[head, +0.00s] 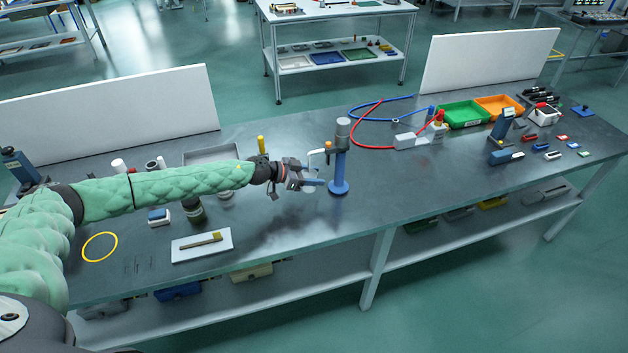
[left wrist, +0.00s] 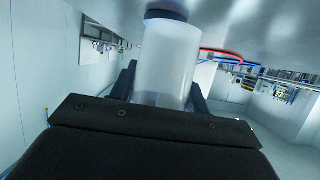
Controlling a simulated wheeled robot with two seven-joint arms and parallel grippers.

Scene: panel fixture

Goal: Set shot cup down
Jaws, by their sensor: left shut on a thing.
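The shot cup (left wrist: 165,60) appears to be the pale, translucent cylinder between the jaws in the left wrist view. My left gripper (head: 312,177) is shut on it, above the bench just left of a blue post stand (head: 339,170). The stand has a round blue base and a grey cylinder (head: 343,131) on top. A small blue part (left wrist: 166,13) shows at the cup's upper edge in the left wrist view; I cannot tell whether it touches the cup. My right gripper is not in view.
A white tray with a brush-like tool (head: 203,244) and a yellow ring (head: 100,246) lie at the front left. Jars stand beneath my left arm. Red and blue hoses (head: 367,120) and green and orange bins (head: 465,114) lie right. Bench (head: 400,190) right of the stand is clear.

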